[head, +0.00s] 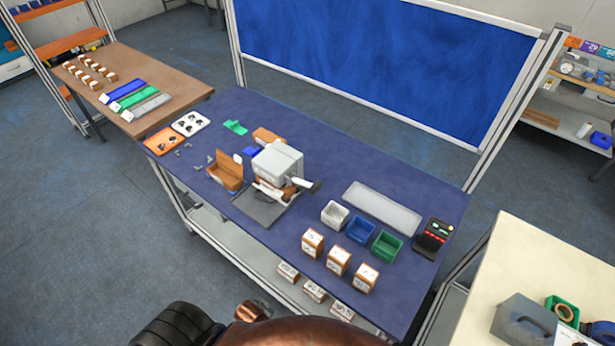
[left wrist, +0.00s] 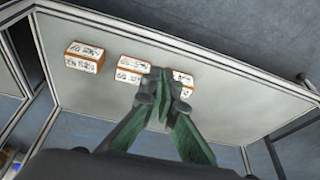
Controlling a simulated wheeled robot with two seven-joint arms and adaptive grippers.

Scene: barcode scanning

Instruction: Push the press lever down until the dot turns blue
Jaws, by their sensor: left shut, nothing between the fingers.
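The grey-white press (head: 278,160) stands on the blue-topped table (head: 330,150) in the head view. A pale lever with a dark knob (head: 314,187) sticks out at its front right, roughly level. A dark grey plate (head: 265,208) lies at the press's foot. I cannot make out a coloured dot. My left gripper (left wrist: 161,88) shows in the left wrist view with its green-grey fingers shut and empty. It is in front of the lower shelf (left wrist: 210,115), away from the press. My right gripper is not in view.
Around the press are an open brown box (head: 226,170), a green piece (head: 235,127) and small bins (head: 361,230). Labelled boxes (head: 338,261) stand at the table's front right, and a dark device (head: 434,236) at its right end. More boxes (left wrist: 84,57) lie on the lower shelf.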

